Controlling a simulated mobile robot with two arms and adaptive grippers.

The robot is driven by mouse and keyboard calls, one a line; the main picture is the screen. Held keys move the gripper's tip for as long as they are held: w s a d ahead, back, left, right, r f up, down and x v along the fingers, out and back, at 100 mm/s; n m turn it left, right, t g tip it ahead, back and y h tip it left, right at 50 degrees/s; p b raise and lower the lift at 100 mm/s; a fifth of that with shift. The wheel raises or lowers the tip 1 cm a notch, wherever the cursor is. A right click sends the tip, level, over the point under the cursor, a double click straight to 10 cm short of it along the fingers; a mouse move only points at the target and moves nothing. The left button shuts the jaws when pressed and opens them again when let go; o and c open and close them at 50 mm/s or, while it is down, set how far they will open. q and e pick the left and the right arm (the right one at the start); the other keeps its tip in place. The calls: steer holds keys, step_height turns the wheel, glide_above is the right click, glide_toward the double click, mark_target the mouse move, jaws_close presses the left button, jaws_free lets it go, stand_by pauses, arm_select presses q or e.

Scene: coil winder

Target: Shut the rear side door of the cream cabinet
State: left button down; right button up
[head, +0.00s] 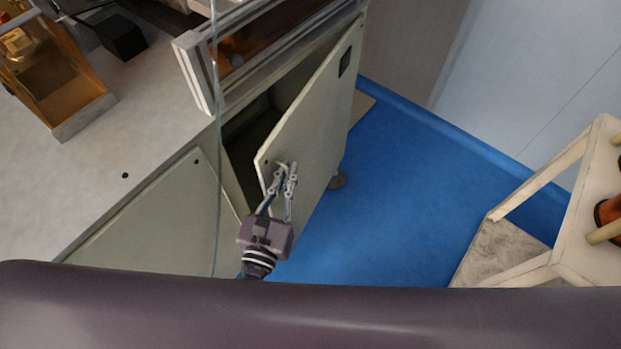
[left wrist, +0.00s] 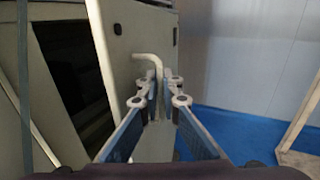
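The rear side door (head: 312,130) of the cream cabinet (head: 165,222) stands ajar, with a dark opening between it and the cabinet body. It also shows in the left wrist view (left wrist: 120,60). A bent, pale handle (left wrist: 148,58) sticks out from the door's outer face near its free edge. My left gripper (head: 284,174) is at this handle. In the left wrist view its fingers (left wrist: 161,92) are close together, one on each side of the handle's bent end. The fingers hide part of the handle. My right gripper is in neither view.
The blue floor (head: 400,200) is clear beside the door. A cream stand (head: 575,215) is at the right. A metal-framed, amber-windowed guard (head: 275,45) sits on the cabinet top above the opening. A pale wall (head: 530,80) is behind.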

arm_select(q)
steer(key=w+a+b, duration=0.1)
steer(key=w+a, duration=0.3)
steer(key=a, duration=0.5)
steer(key=shift+w+a, duration=0.4)
steer(key=c, duration=2.4)
jaws_free()
steer(key=shift+w+a, duration=0.1)
steer(key=shift+a, duration=0.15)
steer(key=shift+r, duration=0.1)
steer(key=s, duration=0.4)
steer(key=s+a, duration=0.1)
steer(key=s, duration=0.3)
steer(key=s+a, duration=0.1)
steer(key=s, duration=0.3)
